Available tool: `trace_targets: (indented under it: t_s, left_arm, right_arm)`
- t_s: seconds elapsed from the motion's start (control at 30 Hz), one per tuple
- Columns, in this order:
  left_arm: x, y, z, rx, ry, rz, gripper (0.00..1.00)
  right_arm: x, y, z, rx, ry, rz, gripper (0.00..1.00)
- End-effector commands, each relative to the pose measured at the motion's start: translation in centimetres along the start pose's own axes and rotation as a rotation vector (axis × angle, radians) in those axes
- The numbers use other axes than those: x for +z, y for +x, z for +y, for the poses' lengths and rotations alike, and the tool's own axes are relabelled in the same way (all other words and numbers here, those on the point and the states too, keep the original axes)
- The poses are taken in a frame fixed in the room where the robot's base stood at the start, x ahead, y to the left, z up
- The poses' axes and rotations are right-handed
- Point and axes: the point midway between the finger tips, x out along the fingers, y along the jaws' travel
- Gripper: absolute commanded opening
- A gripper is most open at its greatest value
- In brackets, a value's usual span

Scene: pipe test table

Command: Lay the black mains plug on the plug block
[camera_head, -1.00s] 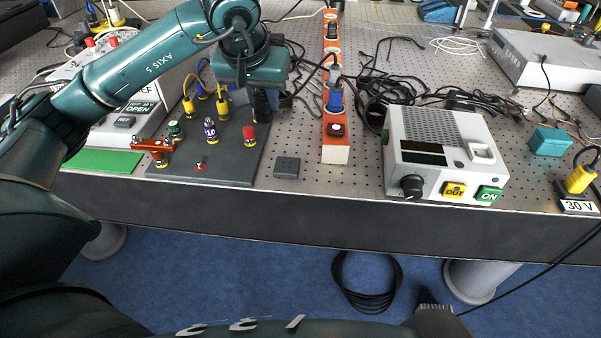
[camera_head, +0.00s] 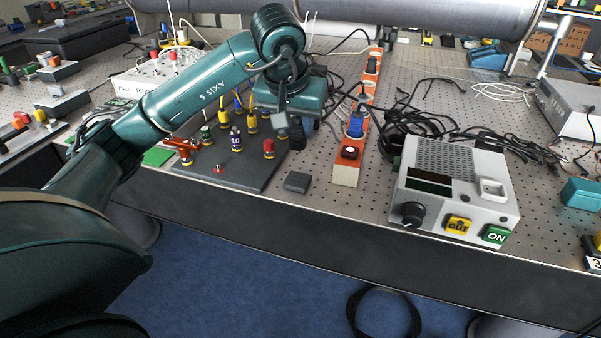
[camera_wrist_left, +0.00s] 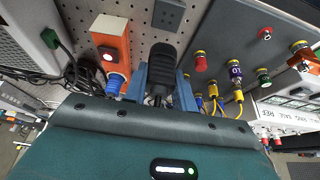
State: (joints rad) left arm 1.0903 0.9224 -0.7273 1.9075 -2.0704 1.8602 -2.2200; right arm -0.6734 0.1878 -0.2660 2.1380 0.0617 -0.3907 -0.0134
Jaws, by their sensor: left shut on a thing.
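My left gripper (camera_head: 293,122) is shut on the black mains plug (camera_head: 297,137), above the table near the right edge of the dark grey plate. In the left wrist view the ribbed black plug (camera_wrist_left: 161,64) shows between the two blue-grey fingers. The plug block (camera_head: 297,182), a small dark grey block, sits near the table's front edge. It also shows in the left wrist view (camera_wrist_left: 168,14), beyond the plug's tip. The plug is apart from the block in the head view. My right gripper is not in view.
An orange socket strip (camera_head: 347,162) with a blue plug (camera_head: 356,126) stands right of the block. A red-capped post (camera_head: 268,147) and several others stand on the dark plate (camera_head: 229,170) to the left. A grey power supply (camera_head: 455,190) is further right. Black cables lie behind.

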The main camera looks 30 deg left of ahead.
Motion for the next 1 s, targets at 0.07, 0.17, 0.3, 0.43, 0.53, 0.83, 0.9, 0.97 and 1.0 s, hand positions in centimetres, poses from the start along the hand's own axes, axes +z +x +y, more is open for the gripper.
trace_targets:
  t_s: [0.07, 0.17, 0.3, 0.43, 0.53, 0.83, 0.9, 0.97, 1.0]
  left_arm:
    - [0.8, 1.6, 0.0, -0.001, 0.001, -0.006, 0.00]
    - [1.3, 2.9, 0.0, -0.001, 0.000, -0.004, 0.00]
    - [1.7, 4.0, 0.0, -0.001, 0.000, -0.002, 0.00]
    - [2.5, 5.8, 0.0, -0.001, 0.000, -0.004, 0.00]
    - [3.0, 7.0, 0.0, -0.001, 0.000, -0.003, 0.00]
    - [3.1, 7.5, 0.0, 0.000, 0.000, 0.001, 0.00]
    - [3.1, 7.6, 0.0, 0.000, 0.000, 0.001, 0.00]
    - [3.2, 7.8, 0.0, 0.000, 0.000, 0.001, 0.00]
    - [3.2, 7.8, 0.0, 0.000, 0.000, 0.001, 0.27]
  right_arm:
    - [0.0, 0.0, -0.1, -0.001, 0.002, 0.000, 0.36]
    - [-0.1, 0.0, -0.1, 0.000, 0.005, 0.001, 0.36]
    - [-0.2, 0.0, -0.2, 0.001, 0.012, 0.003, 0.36]
    - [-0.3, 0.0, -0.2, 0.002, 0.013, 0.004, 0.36]
    - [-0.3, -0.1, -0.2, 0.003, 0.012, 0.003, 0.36]
    - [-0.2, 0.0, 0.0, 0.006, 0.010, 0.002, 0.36]
    - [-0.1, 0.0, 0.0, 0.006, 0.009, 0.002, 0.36]
    - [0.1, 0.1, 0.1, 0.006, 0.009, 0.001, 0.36]
    - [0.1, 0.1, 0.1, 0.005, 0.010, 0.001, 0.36]
